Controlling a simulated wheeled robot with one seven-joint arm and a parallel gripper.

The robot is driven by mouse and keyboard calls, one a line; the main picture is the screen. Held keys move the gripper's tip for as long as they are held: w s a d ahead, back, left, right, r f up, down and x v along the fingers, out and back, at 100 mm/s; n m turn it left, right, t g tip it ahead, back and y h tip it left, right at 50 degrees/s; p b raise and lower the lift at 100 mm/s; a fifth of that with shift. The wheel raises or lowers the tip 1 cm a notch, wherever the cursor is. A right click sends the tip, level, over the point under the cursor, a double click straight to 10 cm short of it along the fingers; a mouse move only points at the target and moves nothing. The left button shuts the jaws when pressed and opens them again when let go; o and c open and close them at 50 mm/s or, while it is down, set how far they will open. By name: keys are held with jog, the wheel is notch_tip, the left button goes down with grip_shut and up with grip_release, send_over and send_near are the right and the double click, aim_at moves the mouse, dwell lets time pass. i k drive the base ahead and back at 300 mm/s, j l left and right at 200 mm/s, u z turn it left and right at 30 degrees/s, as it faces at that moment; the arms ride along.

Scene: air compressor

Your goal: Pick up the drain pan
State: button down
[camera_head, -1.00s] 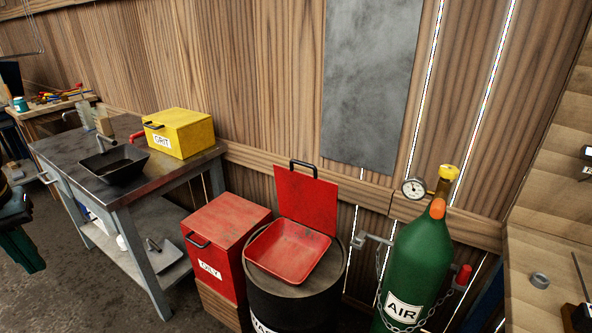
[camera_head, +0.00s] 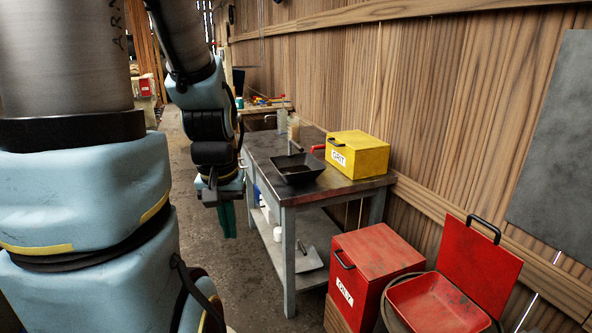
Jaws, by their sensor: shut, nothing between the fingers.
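The drain pan appears to be the black, square pan with flared sides (camera_head: 297,168), resting upright on the dark top of a metal workbench (camera_head: 345,188). It looks empty, and its far side is partly shaded. My gripper (camera_head: 226,215) hangs at the end of my arm, left of the bench and apart from the pan. It is shut, with nothing seen in it. Its tips are small and dark green in this view.
A yellow GRIT box (camera_head: 358,155) stands right of the pan against the wooden wall. A red OILY box (camera_head: 375,262) and an open red tray (camera_head: 438,303) on a drum stand at lower right. The bench has a lower shelf (camera_head: 318,245). Open floor lies left of the bench.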

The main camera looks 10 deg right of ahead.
aim_at(302, 168)
jog(key=i+u, duration=0.1)
jog(key=i, duration=2.1)
